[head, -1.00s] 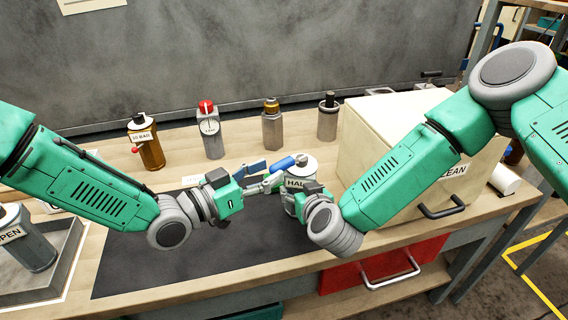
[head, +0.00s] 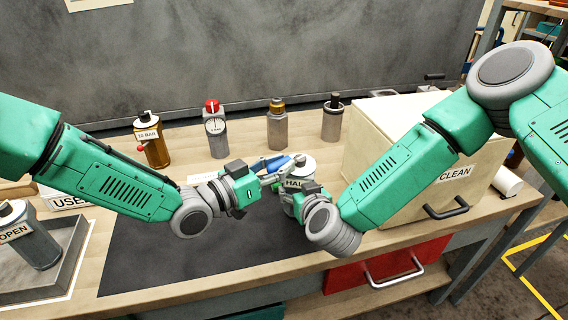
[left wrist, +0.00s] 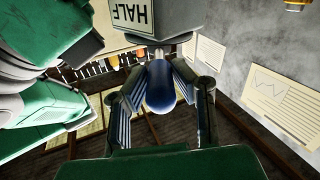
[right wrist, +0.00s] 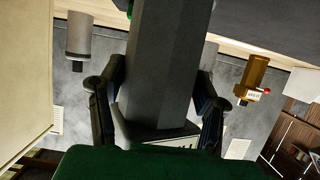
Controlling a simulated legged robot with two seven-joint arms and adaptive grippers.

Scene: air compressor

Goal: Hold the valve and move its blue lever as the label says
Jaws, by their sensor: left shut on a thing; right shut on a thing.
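The valve (head: 302,164) is a grey body with a white label, partly covered, reading "HAL" in the head view; the left wrist view shows the label (left wrist: 136,14) upside down as "HALF". My right gripper (head: 292,200) is shut on the valve's body, which shows as a dark grey block (right wrist: 165,60) between its fingers in the right wrist view. The blue lever (head: 279,163) is at the valve's left side. My left gripper (head: 268,179) is shut on it. The lever's rounded blue end (left wrist: 160,92) sits between the left fingers in the left wrist view.
Several bottles and canisters, including an amber one (head: 153,147), stand behind on the bench. A cream box marked "CLEAN" (head: 400,140) is close on the right. A tray (head: 75,262) with an "OPEN" canister is at left. The dark mat (head: 180,265) is clear in front.

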